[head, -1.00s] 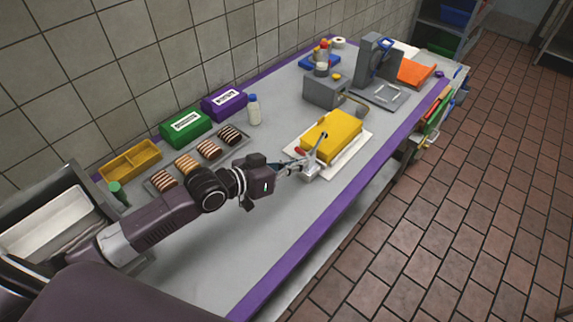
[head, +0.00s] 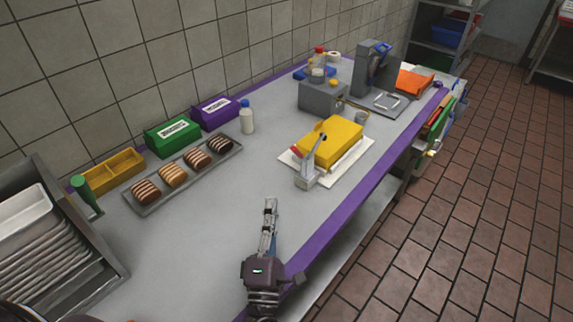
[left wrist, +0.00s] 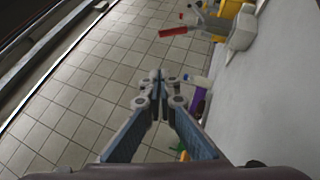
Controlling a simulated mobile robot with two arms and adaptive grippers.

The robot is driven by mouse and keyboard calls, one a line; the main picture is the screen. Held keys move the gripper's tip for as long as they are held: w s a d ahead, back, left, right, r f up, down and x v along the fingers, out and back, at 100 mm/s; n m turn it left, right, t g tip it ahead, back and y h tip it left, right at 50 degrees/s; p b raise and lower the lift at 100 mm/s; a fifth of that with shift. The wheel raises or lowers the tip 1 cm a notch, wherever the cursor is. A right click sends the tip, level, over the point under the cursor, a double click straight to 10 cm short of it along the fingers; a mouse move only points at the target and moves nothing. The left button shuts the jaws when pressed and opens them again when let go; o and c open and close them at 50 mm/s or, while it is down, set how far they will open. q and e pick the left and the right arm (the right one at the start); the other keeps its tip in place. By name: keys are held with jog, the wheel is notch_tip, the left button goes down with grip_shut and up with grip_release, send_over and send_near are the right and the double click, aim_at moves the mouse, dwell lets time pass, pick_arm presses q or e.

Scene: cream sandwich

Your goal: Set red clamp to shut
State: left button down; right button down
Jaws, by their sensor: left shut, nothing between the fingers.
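The clamp (head: 307,180) has a grey body at the near corner of a white board (head: 345,177), beside a yellow block (head: 335,135). Its grey arm stands raised, with a dark tip at the top. Its red handle (head: 295,151) points to the left. In the left wrist view the red handle (left wrist: 173,31) and the grey clamp body (left wrist: 242,31) show at the upper right. My left gripper (head: 270,203) is shut and empty, on the near side of the clamp and apart from it. Its closed fingers also show in the left wrist view (left wrist: 158,76). My right gripper is not in view.
A tray (head: 226,161) of striped pastries, green (head: 172,135) and purple (head: 215,112) boxes and a white bottle (head: 247,118) line the wall side. A grey machine (head: 375,70) stands farther back. The table between tray and clamp is clear.

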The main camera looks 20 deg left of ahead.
pick_arm(q)
jog(key=d+p+x, duration=0.1)
jog(key=p+x, duration=0.1)
jog(key=x, duration=0.4)
jog(key=d+p+x, duration=0.1)
jog(key=p+x, duration=0.1)
jog(key=x, duration=0.4)
jog(key=shift+w+d+r+p, duration=0.2)
jog(key=shift+d+r+p, duration=0.15)
jog(key=shift+d, duration=0.05)
jog(key=shift+w+d+r, duration=0.15)
jog(key=shift+w+r, duration=0.25)
jog(key=shift+r, duration=0.15)
notch_tip(320, 180, up, 3)
jog(key=b, duration=0.2)
send_over(300, 155)
jog(key=shift+w+d+r, duration=0.1)
jog(key=shift+d, duration=0.1)
jog(key=shift+a, duration=0.1)
dwell(0.4)
